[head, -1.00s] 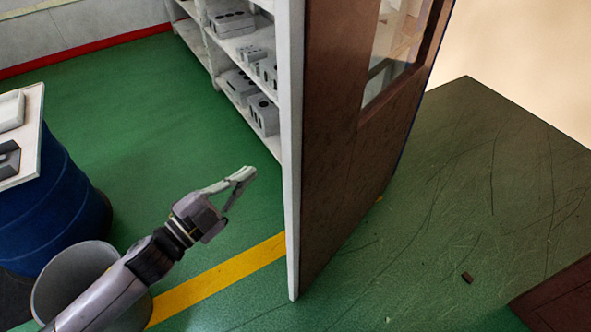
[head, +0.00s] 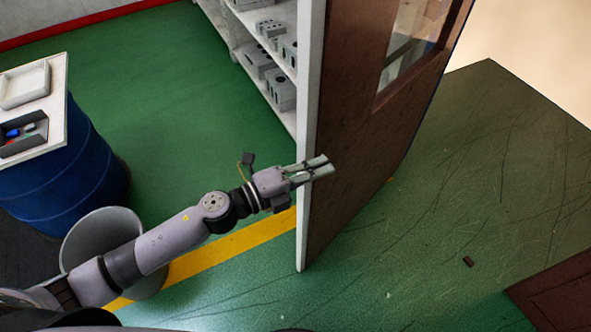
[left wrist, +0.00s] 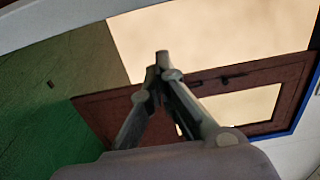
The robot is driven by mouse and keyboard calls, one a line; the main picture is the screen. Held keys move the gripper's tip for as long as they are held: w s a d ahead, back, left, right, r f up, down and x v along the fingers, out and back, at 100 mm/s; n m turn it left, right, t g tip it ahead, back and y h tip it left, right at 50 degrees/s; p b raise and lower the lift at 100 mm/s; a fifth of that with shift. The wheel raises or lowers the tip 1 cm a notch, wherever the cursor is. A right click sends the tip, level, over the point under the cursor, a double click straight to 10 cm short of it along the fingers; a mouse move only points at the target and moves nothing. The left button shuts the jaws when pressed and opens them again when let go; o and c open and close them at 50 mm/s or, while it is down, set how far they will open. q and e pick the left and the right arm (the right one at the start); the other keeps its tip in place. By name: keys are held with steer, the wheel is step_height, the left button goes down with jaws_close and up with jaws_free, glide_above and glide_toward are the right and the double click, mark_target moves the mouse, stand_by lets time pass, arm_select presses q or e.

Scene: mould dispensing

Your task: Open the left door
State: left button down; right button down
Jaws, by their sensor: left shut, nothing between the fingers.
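A brown door (head: 345,150) with a glass window and a pale near edge stands upright, right of centre in the head view. The opening beyond it shows, so it stands at least partly open. My left gripper (head: 326,167) is shut and empty. Its fingertips overlap the door's brown face just past the pale edge; I cannot tell whether they touch. In the left wrist view the shut fingers (left wrist: 160,62) cross in front of a brown door (left wrist: 105,112) with a window and dark handle; which door this is, I cannot tell. My right gripper is not in view.
Grey shelves (head: 287,115) with grey blocks stand behind the door. A blue barrel (head: 75,165) with a board and trays on top, and a grey bin (head: 100,235), stand at left. A small brown piece (head: 468,261) lies on open floor at right; another brown panel (head: 560,300) is at lower right.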

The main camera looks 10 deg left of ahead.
mark_target(306, 158)
arm_select(q)
steer(key=w+a, duration=0.2)
steer(key=a, duration=0.1)
steer(key=shift+w, duration=0.2)
